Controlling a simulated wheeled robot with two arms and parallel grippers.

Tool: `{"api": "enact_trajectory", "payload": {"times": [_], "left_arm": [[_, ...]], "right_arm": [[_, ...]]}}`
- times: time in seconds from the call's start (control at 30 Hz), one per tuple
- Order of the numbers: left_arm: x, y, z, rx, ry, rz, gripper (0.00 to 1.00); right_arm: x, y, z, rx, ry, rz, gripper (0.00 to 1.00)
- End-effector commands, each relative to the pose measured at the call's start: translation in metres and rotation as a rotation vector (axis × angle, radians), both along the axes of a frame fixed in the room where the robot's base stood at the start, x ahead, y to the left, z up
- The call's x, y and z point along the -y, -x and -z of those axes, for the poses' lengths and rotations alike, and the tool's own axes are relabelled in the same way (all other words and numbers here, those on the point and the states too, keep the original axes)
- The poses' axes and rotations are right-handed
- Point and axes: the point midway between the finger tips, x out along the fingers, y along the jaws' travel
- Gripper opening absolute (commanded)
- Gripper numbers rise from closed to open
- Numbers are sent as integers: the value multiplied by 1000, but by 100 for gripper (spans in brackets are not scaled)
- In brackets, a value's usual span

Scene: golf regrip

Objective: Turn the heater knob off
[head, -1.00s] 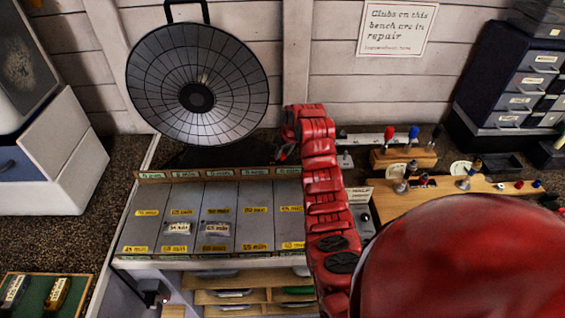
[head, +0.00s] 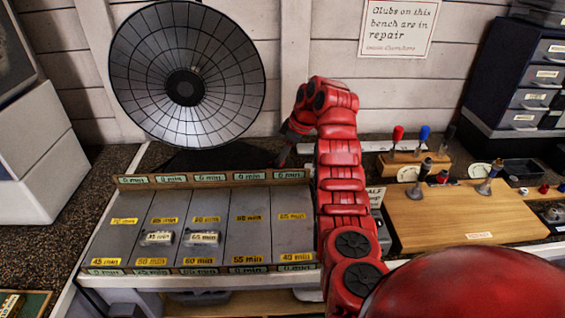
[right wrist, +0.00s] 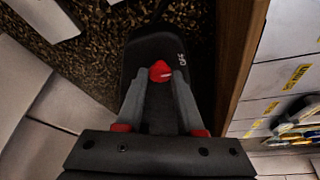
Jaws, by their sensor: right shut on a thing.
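The heater (head: 232,92) is a round dish with a wire grille and a dark centre, standing on a black base at the back of the bench. Its red knob (right wrist: 160,71) shows in the right wrist view on that black base (right wrist: 152,48), with a white mark on the knob and a white "OFF" label beside it. My right gripper (right wrist: 158,79) is shut on the knob, with one grey fingertip on each side. In the head view the right gripper (head: 283,157) is small and dark beside the heater's base, and the knob is hidden there. My left gripper is not in view.
A grey sorting rack (head: 120,240) with yellow minute labels lies in front of the heater. Its raised back edge (head: 130,180) is close to my right gripper. Right of my arm is a wooden board (head: 440,220) with small tools. White boxes (head: 40,150) stand at the left.

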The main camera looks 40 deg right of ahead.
Motion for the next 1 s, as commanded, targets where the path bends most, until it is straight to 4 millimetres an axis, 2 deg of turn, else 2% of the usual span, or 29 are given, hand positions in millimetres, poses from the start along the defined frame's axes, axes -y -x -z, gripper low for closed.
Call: {"api": "enact_trajectory", "payload": {"times": [0.5, 0.53, 0.67, 0.7, 1.0], "left_arm": [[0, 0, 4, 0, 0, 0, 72], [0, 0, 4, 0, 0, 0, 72], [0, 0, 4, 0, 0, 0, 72], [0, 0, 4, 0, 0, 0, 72], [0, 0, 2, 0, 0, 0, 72]], "right_arm": [[1, 0, -1, 1, 2, -21, 0], [1, 0, -1, 1, 2, -21, 39], [1, 0, -1, 1, 2, -21, 62], [1, 0, -1, 0, 1, -20, 66], [1, 0, -2, 0, 0, -21, 66]]}}
